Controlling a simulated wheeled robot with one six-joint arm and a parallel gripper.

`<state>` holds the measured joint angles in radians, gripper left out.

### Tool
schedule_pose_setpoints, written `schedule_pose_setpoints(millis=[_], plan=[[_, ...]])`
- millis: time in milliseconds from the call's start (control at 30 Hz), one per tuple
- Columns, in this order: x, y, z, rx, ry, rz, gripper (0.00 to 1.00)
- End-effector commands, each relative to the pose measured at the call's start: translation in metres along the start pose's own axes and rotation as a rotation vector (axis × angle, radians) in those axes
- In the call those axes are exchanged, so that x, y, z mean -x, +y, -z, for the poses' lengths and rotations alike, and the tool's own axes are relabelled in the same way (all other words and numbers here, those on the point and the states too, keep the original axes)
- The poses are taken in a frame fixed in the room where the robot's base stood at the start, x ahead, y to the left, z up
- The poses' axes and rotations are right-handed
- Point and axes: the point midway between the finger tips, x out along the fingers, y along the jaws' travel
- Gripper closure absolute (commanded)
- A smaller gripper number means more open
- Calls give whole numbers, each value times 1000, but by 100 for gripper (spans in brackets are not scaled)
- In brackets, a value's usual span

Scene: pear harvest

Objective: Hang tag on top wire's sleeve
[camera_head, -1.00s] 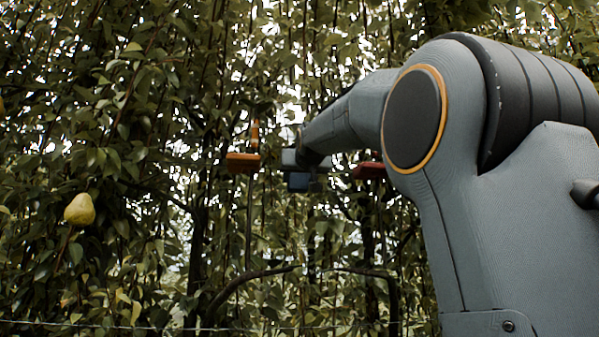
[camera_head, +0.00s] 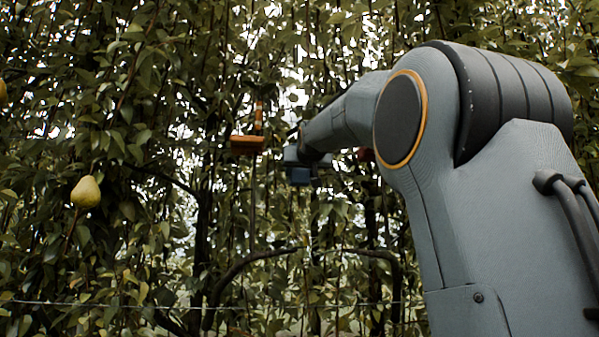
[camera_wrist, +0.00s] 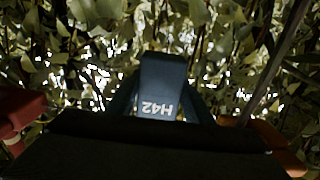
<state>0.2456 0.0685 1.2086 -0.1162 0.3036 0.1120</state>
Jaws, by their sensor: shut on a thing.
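My gripper (camera_wrist: 160,108) is shut on a dark blue tag (camera_wrist: 162,85) in the wrist view. The tag bears white lettering "H42", upside down in the picture. In the head view, the tag (camera_head: 298,177) shows small and dark at the end of my arm, in front of the foliage. My gripper's fingers are too small and dark to make out there. I cannot make out the top wire or its sleeve with certainty. An upright orange-and-pale banded piece (camera_head: 259,115) stands left of my gripper, just above an orange block.
The orange block (camera_head: 247,145) is left of the tag; a red block (camera_head: 365,154) is partly hidden behind my arm. A thin wire (camera_head: 150,305) runs low across the foliage. A pear (camera_head: 86,192) hangs at left. Leaves and thin stems crowd the wrist view.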

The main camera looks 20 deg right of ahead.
Motion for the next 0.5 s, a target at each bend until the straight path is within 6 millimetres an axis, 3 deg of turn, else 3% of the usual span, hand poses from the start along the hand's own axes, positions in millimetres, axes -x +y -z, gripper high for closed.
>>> schedule_pose_setpoints(millis=[300,333,433,500], plan=[[0,0,0,0,1,0,76],[0,0,0,0,1,0,50],[0,0,0,0,1,0,33],[0,0,0,0,1,0,31]])
